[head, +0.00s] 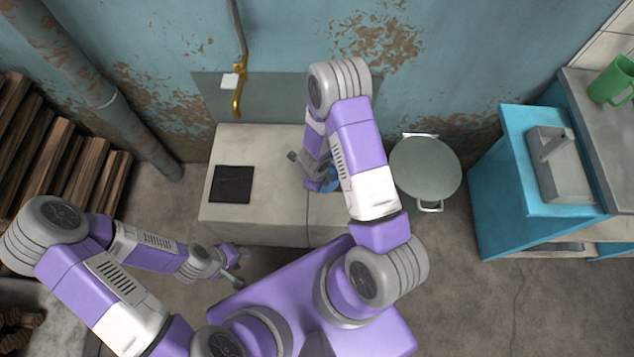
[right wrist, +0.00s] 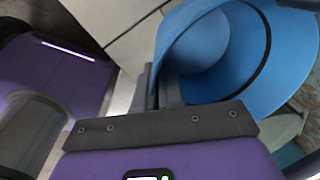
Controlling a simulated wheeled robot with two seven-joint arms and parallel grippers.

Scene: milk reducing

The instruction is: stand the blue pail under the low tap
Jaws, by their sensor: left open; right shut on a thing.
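The brass tap (head: 239,88) hangs on the wall above the left part of the pale counter (head: 255,145). A black square (head: 231,184) lies on the counter below and in front of it. The blue pail (head: 333,180) is to the right of the tap, mostly hidden behind my right arm. In the right wrist view the pail (right wrist: 235,50) fills the upper right, tilted in that picture. My right gripper (right wrist: 160,92) is shut on the pail at its near side. My left gripper (head: 240,266) is open and empty in front of the counter.
A round grey lidded pot (head: 425,167) stands right of the counter. Further right are a blue cabinet (head: 515,180) and a green mug (head: 612,80). Stacked wood (head: 60,150) and a pipe (head: 130,125) are at left. The counter around the black square is clear.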

